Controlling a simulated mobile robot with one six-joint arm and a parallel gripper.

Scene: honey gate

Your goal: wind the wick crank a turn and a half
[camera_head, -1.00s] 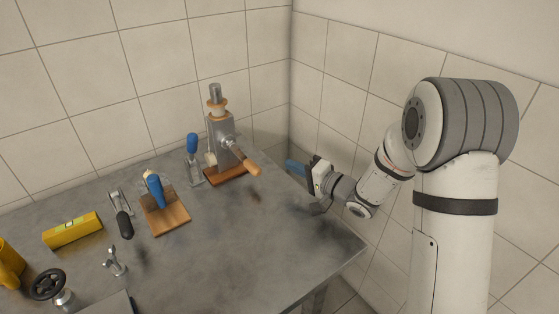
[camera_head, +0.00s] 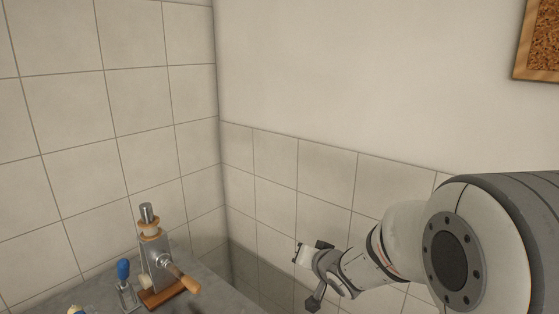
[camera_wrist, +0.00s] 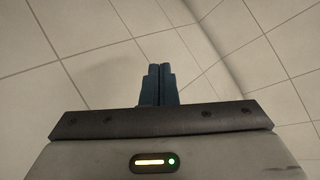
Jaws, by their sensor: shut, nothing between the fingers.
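The crank device stands at the back corner of the bench in the head view. It has a grey metal body (camera_head: 157,262) on a wooden base, with a metal cylinder on top. Its crank has a wooden handle (camera_head: 189,284) pointing down and to the right. My gripper (camera_wrist: 160,72) shows two blue fingers pressed together in the wrist view, with nothing between them. In the head view my gripper is to the right of the crank, well apart from it, in front of the tiled wall.
A clamp with a blue handle (camera_head: 124,270) stands just left of the crank device. The grey bench (camera_head: 222,292) shows only at the bottom. Tiled walls meet in a corner behind it. A wood-framed cork board (camera_head: 543,45) hangs at the upper right.

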